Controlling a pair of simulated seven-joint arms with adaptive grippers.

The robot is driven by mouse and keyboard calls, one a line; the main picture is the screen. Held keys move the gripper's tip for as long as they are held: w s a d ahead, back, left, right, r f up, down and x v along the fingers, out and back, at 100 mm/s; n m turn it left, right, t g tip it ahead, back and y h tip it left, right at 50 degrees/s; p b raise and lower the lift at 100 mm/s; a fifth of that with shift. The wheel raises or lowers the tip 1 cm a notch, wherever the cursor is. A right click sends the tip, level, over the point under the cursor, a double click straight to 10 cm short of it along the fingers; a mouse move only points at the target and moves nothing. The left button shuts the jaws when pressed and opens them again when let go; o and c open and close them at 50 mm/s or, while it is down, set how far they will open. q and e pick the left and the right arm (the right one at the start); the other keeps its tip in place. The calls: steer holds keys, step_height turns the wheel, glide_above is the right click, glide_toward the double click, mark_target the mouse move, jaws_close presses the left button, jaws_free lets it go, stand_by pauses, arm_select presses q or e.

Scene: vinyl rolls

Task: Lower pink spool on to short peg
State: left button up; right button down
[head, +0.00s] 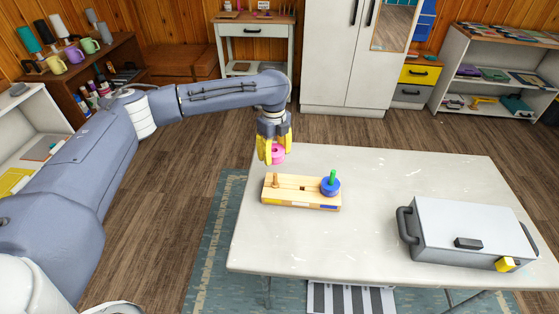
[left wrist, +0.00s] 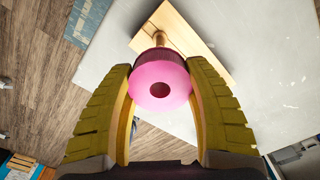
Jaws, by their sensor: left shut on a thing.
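The pink spool (head: 278,154) is held between the yellow fingers of my left gripper (head: 273,154), above the table's far left part. In the left wrist view the spool (left wrist: 160,78) shows its dark centre hole, with a finger of my left gripper (left wrist: 160,110) on each side. The wooden peg board (head: 301,198) lies on the table below and nearer. Its short wooden peg (head: 275,180) stands bare at the left end; in the left wrist view the peg (left wrist: 159,38) shows just beyond the spool. A blue spool (head: 330,189) sits around the green peg (head: 333,176) at the right end. My right gripper is not in view.
A grey case (head: 468,238) with dark handles stands on the right of the white table (head: 400,168). The table between board and case is clear. Shelves and cabinets stand far back.

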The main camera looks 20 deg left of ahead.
mark_target(275, 174)
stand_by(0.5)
arm_select(q)
steer(key=shift+f, duration=2.95)
steer(key=shift+f, duration=1)
steer(key=shift+f, duration=0.6)
steer(key=shift+f, duration=0.25)
steer(key=shift+f, duration=0.65)
stand_by(1.0)
steer(key=shift+f, duration=1.1)
